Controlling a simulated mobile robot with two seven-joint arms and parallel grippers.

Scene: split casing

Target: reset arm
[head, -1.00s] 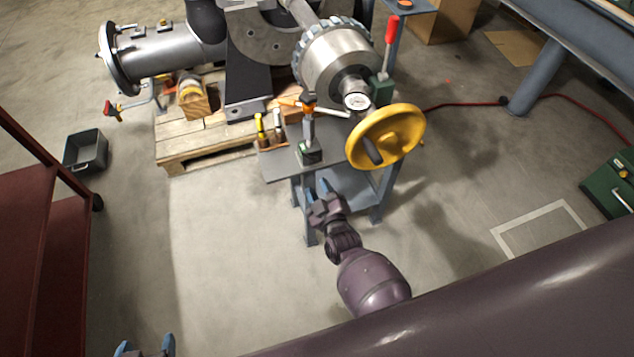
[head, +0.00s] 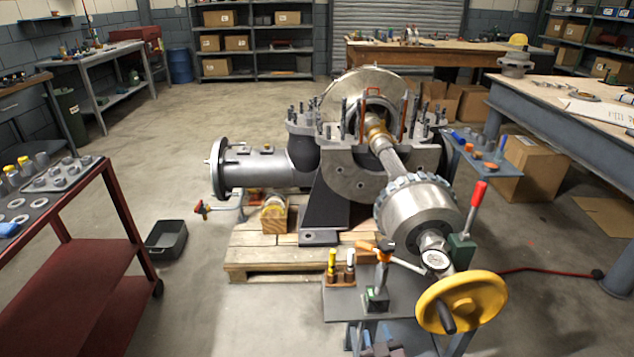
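My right gripper (head: 374,336) shows only in part at the bottom edge, in front of the small grey stand. Its blue fingers look apart, with nothing seen between them. The rest of the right arm is below the picture. My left gripper is out of view. Behind the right gripper stands the split casing (head: 352,180), with upright studs along its flange. A shaft runs from it toward me to a toothed steel drum (head: 420,212) and a yellow handwheel (head: 478,292).
The small stand (head: 340,304) carries an orange-topped tool (head: 378,290) and a holder with yellow-handled tools (head: 332,266). A red cart (head: 75,265) is at left, a dark bin (head: 166,239) on the floor, a wooden pallet (head: 250,258) under the casing, a workbench (head: 545,105) at right.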

